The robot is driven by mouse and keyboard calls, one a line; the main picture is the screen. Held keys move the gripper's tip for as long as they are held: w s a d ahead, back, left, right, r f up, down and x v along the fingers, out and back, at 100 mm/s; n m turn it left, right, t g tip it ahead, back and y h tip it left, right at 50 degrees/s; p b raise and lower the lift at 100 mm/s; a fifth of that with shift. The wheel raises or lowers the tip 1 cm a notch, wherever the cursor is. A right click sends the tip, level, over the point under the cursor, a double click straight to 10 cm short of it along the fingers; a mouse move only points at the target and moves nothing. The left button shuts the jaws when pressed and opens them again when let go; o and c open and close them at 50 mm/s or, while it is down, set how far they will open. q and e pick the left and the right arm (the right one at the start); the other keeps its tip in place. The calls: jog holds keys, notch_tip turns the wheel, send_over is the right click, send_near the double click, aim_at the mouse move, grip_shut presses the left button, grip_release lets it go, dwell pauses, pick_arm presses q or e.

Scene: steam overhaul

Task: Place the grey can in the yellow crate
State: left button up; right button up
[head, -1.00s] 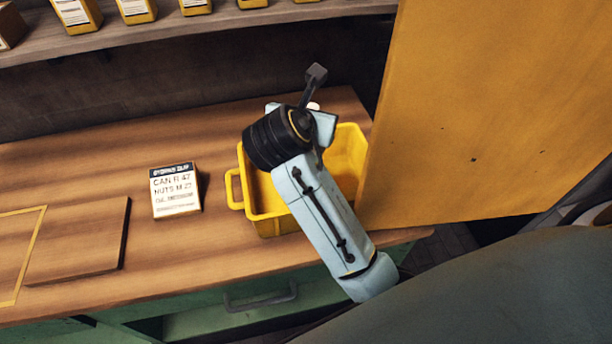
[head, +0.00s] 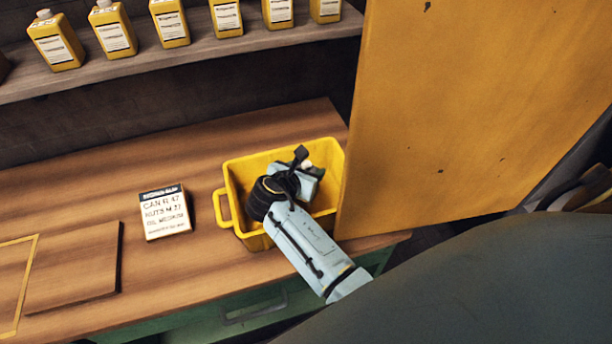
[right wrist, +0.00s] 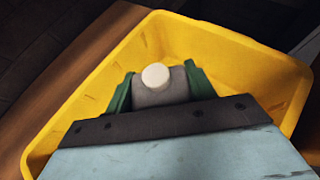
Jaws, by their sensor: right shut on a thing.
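The yellow crate (head: 236,170) stands on the wooden bench, close to the upright yellow panel. My right gripper (right wrist: 160,88) reaches down into the crate and is shut on the grey can (right wrist: 162,92). The can's grey body and round white cap (right wrist: 155,75) show between the two green fingers in the right wrist view. In the head view my wrist hides most of the can, and only the pale cap (head: 307,166) shows. I cannot tell whether the can touches the crate floor. My left gripper is not in view.
A printed card (head: 165,212) stands on the bench left of the crate. A flat wooden board (head: 80,265) lies farther left. Several yellow bottles (head: 113,28) stand on the shelf behind. The large yellow panel (head: 450,120) closes off the right side.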

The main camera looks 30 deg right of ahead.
jog(key=shift+f, duration=0.95)
jog(key=shift+f, duration=0.1)
jog(key=o, duration=1.3)
jog(key=shift+f, duration=0.1)
jog(key=shift+r, duration=0.2)
jog(key=v, duration=1.2)
